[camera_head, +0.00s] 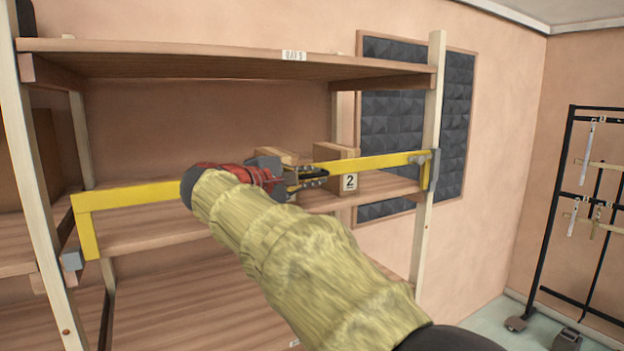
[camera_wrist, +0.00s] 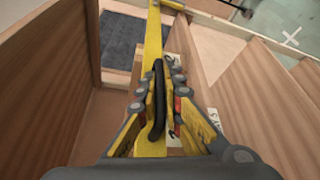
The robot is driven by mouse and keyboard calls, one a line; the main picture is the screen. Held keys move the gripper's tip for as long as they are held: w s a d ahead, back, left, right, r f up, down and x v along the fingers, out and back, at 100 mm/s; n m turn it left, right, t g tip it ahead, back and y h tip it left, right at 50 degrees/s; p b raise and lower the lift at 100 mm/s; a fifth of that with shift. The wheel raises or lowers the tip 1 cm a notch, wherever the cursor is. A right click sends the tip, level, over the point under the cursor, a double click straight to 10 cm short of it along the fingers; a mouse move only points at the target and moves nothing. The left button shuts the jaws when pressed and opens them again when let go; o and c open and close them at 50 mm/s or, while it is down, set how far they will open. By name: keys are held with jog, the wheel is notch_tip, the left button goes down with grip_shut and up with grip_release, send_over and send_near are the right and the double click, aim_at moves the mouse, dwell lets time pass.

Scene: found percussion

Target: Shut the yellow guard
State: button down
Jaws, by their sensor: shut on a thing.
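The yellow guard (camera_head: 375,163) is a long bar across the front of the middle shelf. Its left end bends down to a grey fitting (camera_head: 72,261) at the left post. Its right end meets a grey fitting at the right post. My gripper (camera_head: 312,177) is at the bar, right of its middle, and is shut on it. In the wrist view the guard (camera_wrist: 153,40) runs away from between the fingers (camera_wrist: 158,100). A dark, narrow piece (camera_wrist: 158,95) shows between the fingers; I cannot tell whether it is a handle. My arm hides part of the bar.
A wooden block marked 2 (camera_head: 349,183) stands on the shelf just behind the bar, with another block (camera_head: 272,153) left of it. An upper shelf (camera_head: 200,58) overhangs my gripper. Dark wall panels (camera_head: 400,122) and a black rack (camera_head: 553,200) are at the right.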

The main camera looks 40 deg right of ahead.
jog(key=shift+r, duration=0.1)
jog(key=c, duration=2.2)
grip_release()
jog(key=s+a+r, duration=0.1)
jog(key=a, duration=1.1)
jog(key=shift+s+r, duration=0.2)
jog(key=shift+s, duration=0.05)
jog(key=shift+d, duration=0.1)
